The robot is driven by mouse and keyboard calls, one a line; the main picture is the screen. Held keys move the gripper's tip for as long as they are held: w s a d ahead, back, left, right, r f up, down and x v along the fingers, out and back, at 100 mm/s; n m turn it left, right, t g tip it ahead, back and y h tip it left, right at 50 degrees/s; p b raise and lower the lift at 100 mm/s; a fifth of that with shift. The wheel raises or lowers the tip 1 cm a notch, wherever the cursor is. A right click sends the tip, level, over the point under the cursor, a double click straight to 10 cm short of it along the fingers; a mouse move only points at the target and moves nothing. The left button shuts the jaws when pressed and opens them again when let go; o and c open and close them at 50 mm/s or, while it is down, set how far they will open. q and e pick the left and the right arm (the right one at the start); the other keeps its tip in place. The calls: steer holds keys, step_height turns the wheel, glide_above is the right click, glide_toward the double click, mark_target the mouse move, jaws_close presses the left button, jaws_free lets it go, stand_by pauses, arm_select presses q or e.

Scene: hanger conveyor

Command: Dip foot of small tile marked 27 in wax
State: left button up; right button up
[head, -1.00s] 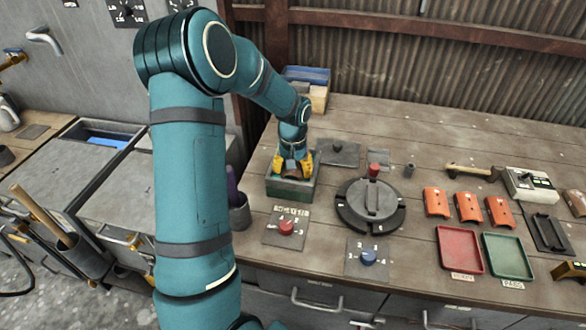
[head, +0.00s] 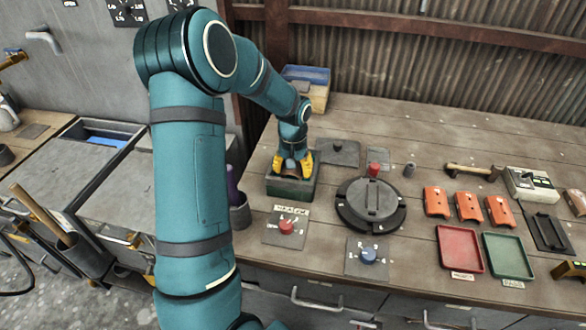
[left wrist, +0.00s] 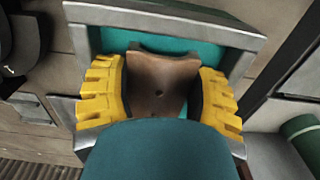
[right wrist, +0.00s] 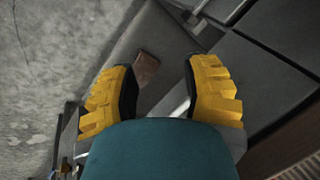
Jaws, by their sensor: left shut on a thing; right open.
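My left gripper (head: 293,164) is over the wax bath (head: 292,187), a dark green box near the left end of the bench. In the left wrist view its yellow fingers (left wrist: 157,92) are shut on a small brown tile (left wrist: 158,83) with a small hole. The tile's far edge lies over the teal wax (left wrist: 203,52) inside the grey rim; I cannot tell how deep it sits. No number shows on it. My right gripper (right wrist: 160,92) is open and empty, seen only in the right wrist view.
A round dark turntable (head: 371,205) stands right of the bath, with a red knob (head: 286,227) and a blue knob (head: 368,257) in front. Three orange tiles (head: 468,206), a red tray (head: 460,250) and a green tray (head: 508,257) lie further right. A cup (head: 240,215) stands close left.

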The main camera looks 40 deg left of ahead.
arm_select(q)
steer(key=shift+r, duration=0.25)
steer(key=shift+r+p, duration=0.35)
steer(key=shift+p, duration=0.05)
steer(key=shift+r+p, duration=0.7)
steer(key=shift+r, duration=0.25)
stand_by(0.7)
steer(key=shift+r+p, duration=1.75)
steer(key=shift+r, duration=0.75)
